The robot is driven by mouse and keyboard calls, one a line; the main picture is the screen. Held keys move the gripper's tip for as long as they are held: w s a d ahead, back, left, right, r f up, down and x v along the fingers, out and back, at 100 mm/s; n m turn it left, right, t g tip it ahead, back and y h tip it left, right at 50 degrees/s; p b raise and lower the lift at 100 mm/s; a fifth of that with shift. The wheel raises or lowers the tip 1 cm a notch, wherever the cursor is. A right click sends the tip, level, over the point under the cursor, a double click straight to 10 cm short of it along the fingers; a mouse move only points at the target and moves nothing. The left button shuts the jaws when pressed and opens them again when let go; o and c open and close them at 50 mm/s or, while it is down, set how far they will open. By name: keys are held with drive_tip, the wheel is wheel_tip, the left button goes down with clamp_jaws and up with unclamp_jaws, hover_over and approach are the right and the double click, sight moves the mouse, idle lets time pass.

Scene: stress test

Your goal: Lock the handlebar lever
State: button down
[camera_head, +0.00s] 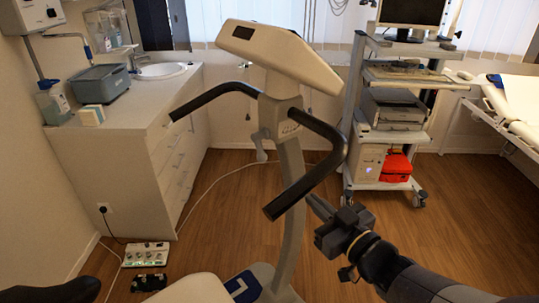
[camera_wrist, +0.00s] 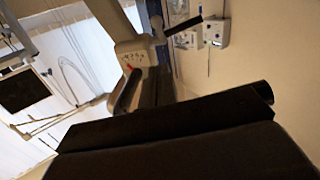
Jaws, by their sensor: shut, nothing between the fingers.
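The exercise bike's black handlebar (camera_head: 330,165) curves out from both sides of the post, below a pale console (camera_head: 280,52). A small grey lever (camera_head: 260,144) hangs on the left of the post, at the handlebar clamp; whether it is locked cannot be told. My gripper (camera_head: 316,203) is shut and empty, just right of and below the handlebar's right grip. Whether it touches the grip is unclear. In the wrist view, the handlebar (camera_wrist: 128,92) and post (camera_wrist: 108,15) show near the top, with a small red part (camera_wrist: 129,67) at the clamp. Large dark shapes fill the lower wrist view.
A white cabinet (camera_head: 140,150) with a sink stands left. A wheeled equipment cart (camera_head: 349,150) stands behind on the right, near a bed (camera_head: 515,105). A cable and a white power box (camera_head: 147,254) lie on the left floor. Wooden floor (camera_head: 460,230) is clear at right.

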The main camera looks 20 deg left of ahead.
sight(263, 160)
drive_tip(key=p+x, duration=0.2)
drive_tip(key=x, duration=1.6)
drive_tip(key=shift+w+a+p, duration=0.2)
drive_tip(key=shift+w+p, duration=0.1)
drive_tip(key=shift+f, duration=0.1)
drive_tip(key=b, duration=0.2)
drive_tip(key=shift+f+b, duration=0.3)
drive_tip(key=shift+f, duration=0.05)
drive_tip(key=b, duration=0.2)
drive_tip(key=t+y+b, duration=0.1)
drive_tip(key=b, duration=0.2)
drive_tip(key=shift+w+a+f+t, duration=0.15)
drive_tip(key=shift+a+f+t, duration=0.05)
drive_tip(key=shift+f+t, duration=0.15)
drive_tip(key=b, duration=0.2)
drive_tip(key=y+b, duration=0.1)
drive_tip(key=b, duration=0.2)
drive_tip(key=shift+w+a+f+t, duration=0.15)
drive_tip(key=shift+a+f+t, duration=0.05)
drive_tip(key=shift+f+t, duration=0.15)
drive_tip(key=b, duration=0.4)
drive_tip(key=shift+w+a+f+t+y, duration=0.15)
drive_tip(key=shift+a+t+y, duration=0.05)
drive_tip(key=shift+t+y, duration=0.1)
drive_tip(key=b, duration=0.3)
drive_tip(key=shift+w+a+f+m+t+y, duration=0.1)
drive_tip(key=shift+m+t+y, duration=0.2)
drive_tip(key=shift+a+r+b, duration=0.1)
drive_tip(key=shift+r+b, duration=0.1)
drive_tip(key=shift+b, duration=0.3)
